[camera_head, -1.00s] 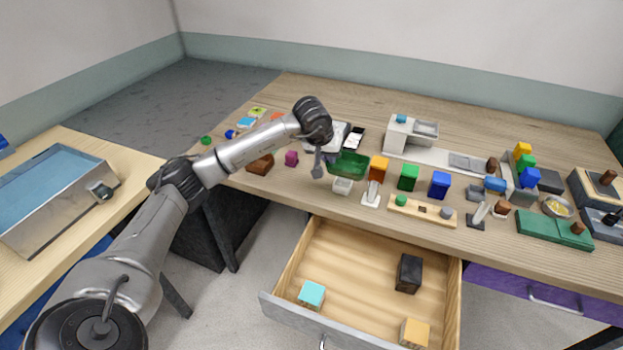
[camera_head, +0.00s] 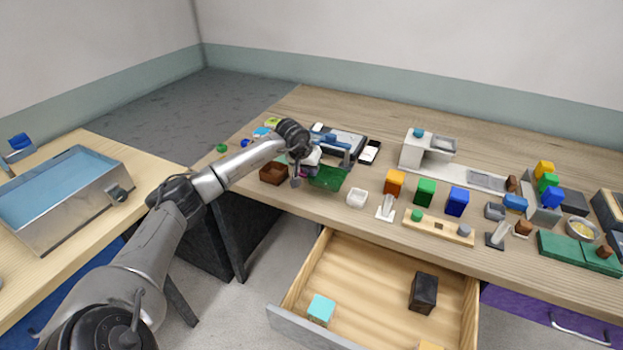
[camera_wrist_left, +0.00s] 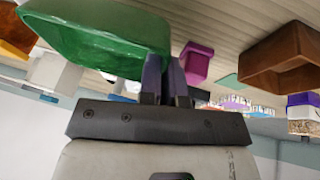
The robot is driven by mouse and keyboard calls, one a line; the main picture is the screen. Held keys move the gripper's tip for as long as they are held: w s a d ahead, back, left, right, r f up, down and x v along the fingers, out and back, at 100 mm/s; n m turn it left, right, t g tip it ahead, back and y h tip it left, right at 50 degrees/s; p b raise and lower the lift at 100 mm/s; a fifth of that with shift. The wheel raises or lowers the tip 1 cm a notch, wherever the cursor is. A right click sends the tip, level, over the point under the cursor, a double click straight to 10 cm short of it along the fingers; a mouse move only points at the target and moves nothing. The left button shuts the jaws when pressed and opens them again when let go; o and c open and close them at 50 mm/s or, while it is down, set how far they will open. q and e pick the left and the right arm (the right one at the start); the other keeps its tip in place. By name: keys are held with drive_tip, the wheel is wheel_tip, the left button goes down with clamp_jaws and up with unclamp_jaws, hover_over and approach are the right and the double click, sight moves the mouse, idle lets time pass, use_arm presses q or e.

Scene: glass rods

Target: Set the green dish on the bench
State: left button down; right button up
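The green dish (camera_head: 328,179) is an open, rectangular tray at the left part of the large wooden bench (camera_head: 300,103). In the head view it looks tilted, and I cannot tell its exact height over the bench. My left gripper (camera_head: 296,181) is at the dish's left end. In the left wrist view, the gripper's two fingers (camera_wrist_left: 165,82) are close together on the rim of the green dish (camera_wrist_left: 95,38), which hangs out to the left. My right gripper is not in view.
A white small dish (camera_head: 357,198) and coloured blocks stand right. An open drawer (camera_head: 375,285) juts out below. A side table with a metal basin (camera_head: 75,212) is left.

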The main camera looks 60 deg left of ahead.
use_arm(q)
drive_tip(key=shift+f, duration=1.8)
drive_tip(key=shift+f+b, duration=0.15)
drive_tip(key=shift+b, duration=0.15)
drive_tip(key=c, duration=1.3)
unclamp_jaws()
drive_tip(key=shift+p+v, duration=0.5)
drive_tip(key=shift+v, duration=5.65)
